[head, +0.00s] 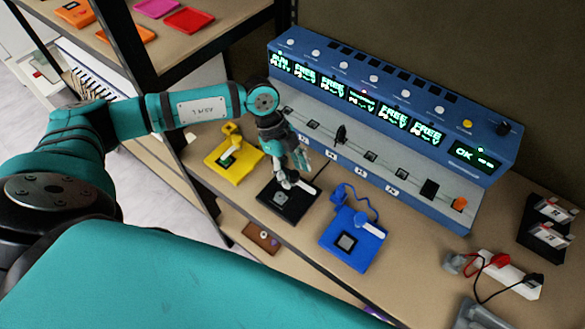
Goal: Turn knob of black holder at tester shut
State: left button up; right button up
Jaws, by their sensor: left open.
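The black holder (287,206) lies flat on the wooden bench between a yellow holder and a blue holder. A square grey piece shows on its top; its knob is hard to make out behind my gripper. The tester (420,165) is the long blue and grey unit along the back of the bench, with lit green displays. My left gripper (298,176) is open, pointing down just over the back part of the black holder. I cannot tell whether its fingers touch the knob. My right gripper is not in view.
The yellow holder (226,163) is left of the black one, and the blue holder (345,246) is close on its right. A white strip with red and black leads (508,274) lies at the right. A shelf (196,37) stands at upper left.

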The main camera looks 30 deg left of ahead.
pick_arm(q)
grip_shut()
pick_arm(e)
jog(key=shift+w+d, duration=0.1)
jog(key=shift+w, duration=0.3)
